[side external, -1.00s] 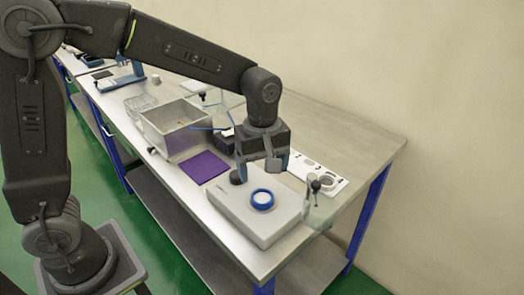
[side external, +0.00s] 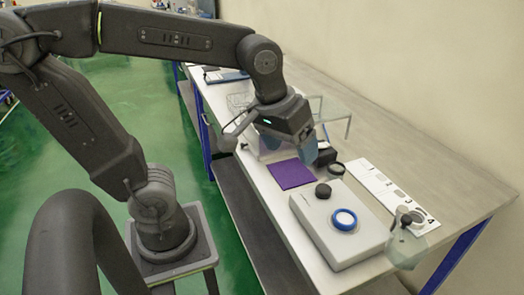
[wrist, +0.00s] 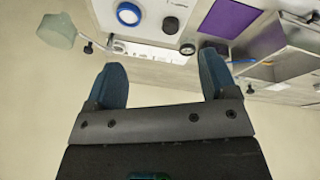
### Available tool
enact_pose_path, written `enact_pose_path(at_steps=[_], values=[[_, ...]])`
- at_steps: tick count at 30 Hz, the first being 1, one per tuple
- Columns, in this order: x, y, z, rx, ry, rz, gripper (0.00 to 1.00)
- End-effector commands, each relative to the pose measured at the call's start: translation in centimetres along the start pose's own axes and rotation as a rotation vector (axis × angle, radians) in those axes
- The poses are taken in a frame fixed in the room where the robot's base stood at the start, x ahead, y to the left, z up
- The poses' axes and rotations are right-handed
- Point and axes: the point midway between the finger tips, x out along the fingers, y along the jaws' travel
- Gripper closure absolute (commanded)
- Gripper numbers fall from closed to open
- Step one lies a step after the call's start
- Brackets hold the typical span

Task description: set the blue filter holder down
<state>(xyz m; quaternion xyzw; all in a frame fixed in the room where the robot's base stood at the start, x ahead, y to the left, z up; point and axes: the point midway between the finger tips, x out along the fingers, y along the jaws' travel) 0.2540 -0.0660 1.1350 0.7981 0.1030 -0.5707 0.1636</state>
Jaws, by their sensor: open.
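The blue filter holder, a blue ring (side external: 344,219) with a pale centre, sits flat on top of a light grey box-shaped device (side external: 325,238). It also shows at the top of the wrist view (wrist: 129,13). My gripper (side external: 293,150) is beyond the device, above the bench near the purple mat, tilted and well apart from the ring. In the wrist view its two blue-grey fingers (wrist: 162,70) are spread wide with nothing between them. Part of the far finger is hidden in the side view.
A black knob (side external: 323,191) stands on the device beside the ring. A dark ring (side external: 337,169) lies behind it. A purple mat (side external: 291,174) lies left. A frosted piece (side external: 405,247) stands at the device's right end.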

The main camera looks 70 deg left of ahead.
Motion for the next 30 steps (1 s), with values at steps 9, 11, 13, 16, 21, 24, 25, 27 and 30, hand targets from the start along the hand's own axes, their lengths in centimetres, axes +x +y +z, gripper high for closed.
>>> enact_pose_path(at_steps=[9,11,13,16,21,24,25,27,30], values=[[-0.5,-3.5,4.0,0.365,0.155,0.011,0.21],[-0.5,-3.6,4.2,0.384,0.161,0.009,0.21],[-0.5,-3.6,4.2,0.392,0.162,0.008,0.21],[-0.5,-3.6,4.2,0.392,0.161,0.008,0.21],[-0.5,-3.6,4.2,0.391,0.161,0.009,0.21],[-0.5,-3.6,4.2,0.390,0.161,0.009,0.21],[-0.5,-3.6,4.2,0.390,0.160,0.009,0.21],[-0.5,-3.6,4.2,0.390,0.160,0.009,0.21],[-0.5,-3.6,4.2,0.390,0.160,0.009,0.21]])
